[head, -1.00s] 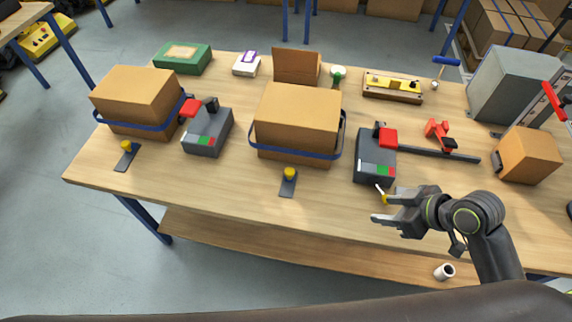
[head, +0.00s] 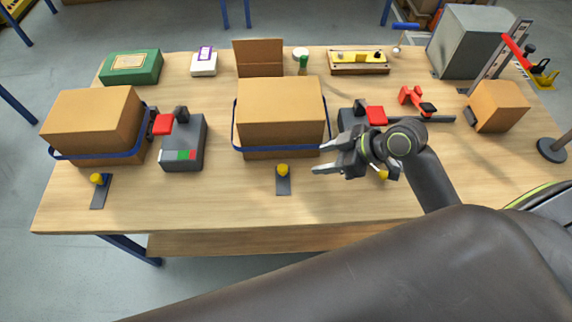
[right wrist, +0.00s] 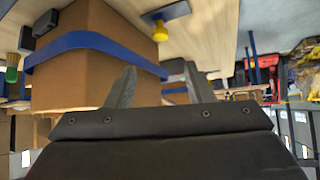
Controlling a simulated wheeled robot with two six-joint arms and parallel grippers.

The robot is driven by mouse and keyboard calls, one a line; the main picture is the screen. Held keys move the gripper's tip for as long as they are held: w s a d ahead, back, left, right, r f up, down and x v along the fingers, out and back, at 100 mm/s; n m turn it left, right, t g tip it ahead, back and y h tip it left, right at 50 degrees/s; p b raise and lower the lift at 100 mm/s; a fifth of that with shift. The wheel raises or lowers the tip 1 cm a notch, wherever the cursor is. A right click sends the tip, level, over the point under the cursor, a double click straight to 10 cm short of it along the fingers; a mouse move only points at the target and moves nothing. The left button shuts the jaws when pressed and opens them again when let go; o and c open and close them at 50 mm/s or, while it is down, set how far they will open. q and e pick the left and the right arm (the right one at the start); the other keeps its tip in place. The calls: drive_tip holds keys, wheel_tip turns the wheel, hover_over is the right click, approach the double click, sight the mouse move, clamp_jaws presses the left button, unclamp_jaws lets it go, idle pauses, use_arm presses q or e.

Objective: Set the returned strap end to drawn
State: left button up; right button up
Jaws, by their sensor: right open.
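A cardboard box (head: 281,112) with a blue strap (head: 272,155) around it stands mid-table. In front of it lies a dark tab with a yellow knob (head: 282,170). A second strapped box (head: 95,120) stands at left, with another yellow-knobbed tab (head: 97,180) before it. My right gripper (head: 327,158) is open and empty, beside the middle box's right front corner. Its arm partly hides a dark device with a red block (head: 376,115) and a yellow tip (head: 383,174). In the right wrist view the strapped box (right wrist: 95,60) and yellow knob (right wrist: 158,30) lie beyond the fingers. My left gripper is not in view.
A grey device (head: 184,142) with a red block stands between the boxes. At right are a red clamp (head: 414,100) on a dark bar, a small box (head: 497,106) and a grey cabinet (head: 468,40). The front left of the table is mostly clear.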

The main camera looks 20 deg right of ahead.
sight(283, 168)
drive_tip(key=x, duration=1.2)
drive_tip(key=shift+a+p, duration=0.15)
drive_tip(key=shift+p, duration=0.25)
drive_tip(key=shift+w+a+f, duration=0.3)
drive_tip(key=shift+a+f, duration=0.05)
drive_tip(key=shift+f, duration=0.2)
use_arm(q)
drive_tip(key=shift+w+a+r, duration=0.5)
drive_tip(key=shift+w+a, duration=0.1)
use_arm(e)
clamp_jaws()
